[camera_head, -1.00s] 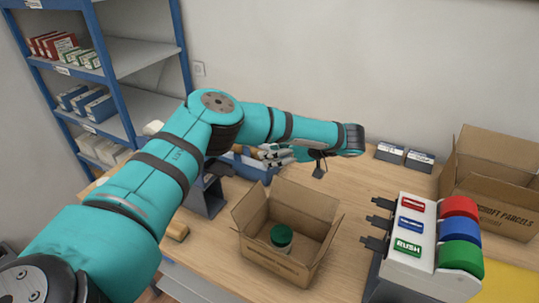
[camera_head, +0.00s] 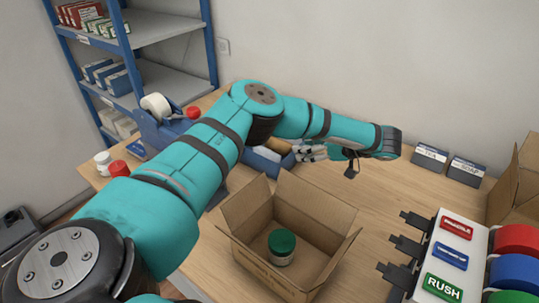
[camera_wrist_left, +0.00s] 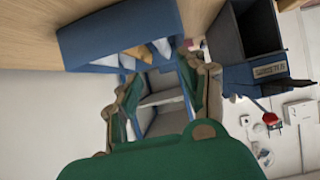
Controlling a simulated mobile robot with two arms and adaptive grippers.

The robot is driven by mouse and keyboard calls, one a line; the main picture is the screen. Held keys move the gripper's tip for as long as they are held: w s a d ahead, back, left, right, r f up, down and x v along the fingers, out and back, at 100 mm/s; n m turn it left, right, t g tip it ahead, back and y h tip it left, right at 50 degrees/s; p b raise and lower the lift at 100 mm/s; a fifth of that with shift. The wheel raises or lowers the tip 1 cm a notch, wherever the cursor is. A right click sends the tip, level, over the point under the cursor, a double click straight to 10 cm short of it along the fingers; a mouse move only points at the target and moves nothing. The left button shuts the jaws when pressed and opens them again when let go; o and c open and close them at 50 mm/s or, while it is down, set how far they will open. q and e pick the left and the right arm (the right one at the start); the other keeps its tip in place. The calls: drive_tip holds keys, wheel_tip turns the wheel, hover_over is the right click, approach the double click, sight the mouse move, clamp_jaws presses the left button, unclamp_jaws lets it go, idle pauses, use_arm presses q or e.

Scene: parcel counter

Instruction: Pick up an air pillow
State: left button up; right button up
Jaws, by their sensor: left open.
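A blue bin (camera_wrist_left: 118,30) shows at the top of the left wrist view. In it lie pale, pillow-like pieces (camera_wrist_left: 162,47) that look like air pillows, beside a tan piece (camera_wrist_left: 141,53). In the head view the same bin (camera_head: 258,163) is partly hidden behind my left arm. My left gripper (camera_head: 314,152) is at the bin's right side in the head view. Its fingers (camera_wrist_left: 160,92) are apart with nothing between them, and the bin is beyond the tips. My right gripper is not in view.
An open carton (camera_head: 250,250) with a green-lidded jar (camera_head: 282,246) stands in front of the left arm. A label dispenser (camera_head: 455,255) is at the right. Two dark boxes (camera_head: 431,160) stand by the wall. A tape dispenser (camera_head: 158,108) is behind the arm. Blue shelves are at left.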

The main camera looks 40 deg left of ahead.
sight(270, 150)
use_arm(q)
drive_tip(key=p+x, duration=0.1)
drive_tip(key=x, duration=0.4)
drive_tip(key=p+x, duration=0.1)
drive_tip(key=x, duration=0.4)
drive_tip(key=shift+s+a+p, duration=0.25)
drive_tip(key=shift+a+p, duration=0.05)
drive_tip(key=p+x, duration=0.1)
drive_tip(key=x, duration=0.3)
drive_tip(key=shift+a+f+p, duration=0.25)
drive_tip(key=shift+a+p, duration=0.1)
drive_tip(key=shift+a+f, duration=0.2)
drive_tip(key=shift+a, duration=0.1)
drive_tip(key=shift+d, duration=0.1)
drive_tip(key=shift+c, duration=0.2)
drive_tip(key=c, duration=0.3)
drive_tip(key=shift+c, duration=0.2)
